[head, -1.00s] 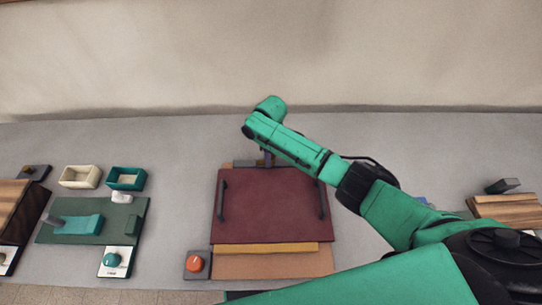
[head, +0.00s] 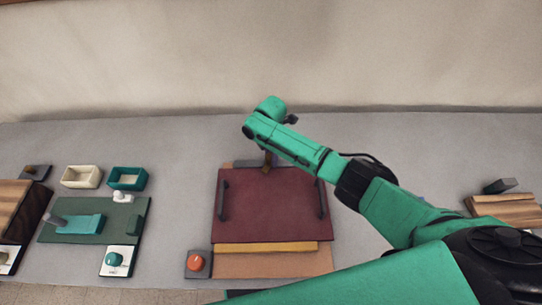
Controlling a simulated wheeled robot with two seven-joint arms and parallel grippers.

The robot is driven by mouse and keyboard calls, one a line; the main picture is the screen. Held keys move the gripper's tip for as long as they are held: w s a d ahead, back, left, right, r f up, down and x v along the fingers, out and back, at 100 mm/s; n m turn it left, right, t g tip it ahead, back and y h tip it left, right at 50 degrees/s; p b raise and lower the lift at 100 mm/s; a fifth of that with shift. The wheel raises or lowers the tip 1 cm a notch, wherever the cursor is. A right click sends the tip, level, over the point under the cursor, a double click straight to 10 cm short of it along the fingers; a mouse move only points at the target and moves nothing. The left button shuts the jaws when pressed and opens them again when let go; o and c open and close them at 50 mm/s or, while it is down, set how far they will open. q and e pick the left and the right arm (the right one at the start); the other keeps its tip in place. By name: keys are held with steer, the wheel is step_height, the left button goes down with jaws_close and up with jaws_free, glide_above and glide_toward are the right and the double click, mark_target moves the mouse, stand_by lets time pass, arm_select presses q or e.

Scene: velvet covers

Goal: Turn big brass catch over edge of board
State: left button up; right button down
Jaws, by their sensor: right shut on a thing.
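The dark red board (head: 268,205), with a black handle at each side, lies at the middle of the table. My right gripper (head: 267,158) points down at the board's far edge and is shut on a small brassy piece, seemingly the big brass catch. My own wrist hides most of the catch, so I cannot tell how far it lies over the edge. My left gripper is not in view.
An orange knob (head: 194,263) sits at the board's near left corner. A green board (head: 95,222) with a teal knob, plus cream (head: 80,177) and teal boxes (head: 127,178), stand at left. Wooden blocks (head: 503,209) lie at far right.

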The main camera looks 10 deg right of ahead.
steer(key=n, duration=0.5)
steer(key=shift+w+r+n, duration=0.1)
steer(key=shift+w+n, duration=0.05)
steer(key=shift+n, duration=0.15)
stand_by(0.4)
steer(key=shift+c, duration=2.2)
jaws_free()
step_height(320, 180, up, 15)
steer(key=b, duration=0.1)
steer(key=shift+f+b, duration=0.2)
steer(key=shift+b, duration=0.15)
